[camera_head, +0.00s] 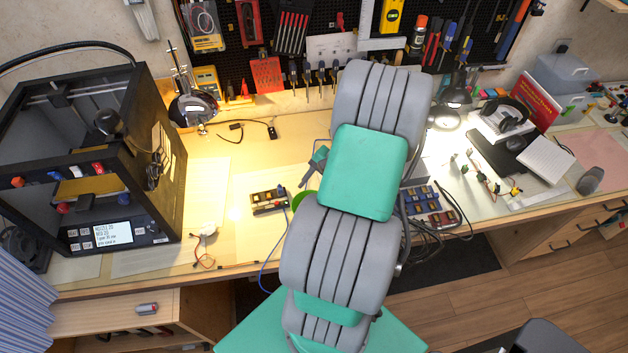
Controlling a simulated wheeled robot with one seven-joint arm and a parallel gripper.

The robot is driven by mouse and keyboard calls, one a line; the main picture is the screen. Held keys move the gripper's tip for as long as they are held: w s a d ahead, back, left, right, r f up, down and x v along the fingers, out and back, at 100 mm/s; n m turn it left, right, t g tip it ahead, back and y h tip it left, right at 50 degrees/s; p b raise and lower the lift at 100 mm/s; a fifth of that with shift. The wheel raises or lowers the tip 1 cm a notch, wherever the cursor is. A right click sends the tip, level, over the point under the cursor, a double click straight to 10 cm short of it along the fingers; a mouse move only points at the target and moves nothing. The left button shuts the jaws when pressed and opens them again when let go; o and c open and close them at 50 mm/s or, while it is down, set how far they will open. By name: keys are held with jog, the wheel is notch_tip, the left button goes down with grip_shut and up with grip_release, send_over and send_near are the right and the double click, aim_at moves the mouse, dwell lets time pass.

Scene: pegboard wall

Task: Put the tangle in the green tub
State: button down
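A green round thing (300,199), likely the green tub, shows only as a sliver on the bench; my arm hides the rest. I cannot tell which wires are the tangle. Loose wires with small coloured ends (482,170) lie on the right part of the bench. Dark cables (428,232) bunch at the bench's front edge, just right of my arm. A thin red-and-black lead (205,250) lies at the left. A small grey and teal piece (316,162) shows left of my arm and may be part of my gripper; its fingers cannot be made out.
A black 3D printer (120,160) fills the bench's left end. A small box of parts (268,200) stands left of the green thing. A compartment tray (432,205), black keyboard (500,150) and white pad (546,160) lie right. Tools hang on the pegboard (345,20) behind.

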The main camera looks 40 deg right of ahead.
notch_tip(320, 180, down, 6)
jog(key=b, duration=0.4)
jog(key=shift+r, duration=0.25)
jog(key=c, duration=0.5)
grip_release()
jog(key=shift+r, duration=0.1)
notch_tip(320, 180, up, 7)
jog(key=p, duration=0.5)
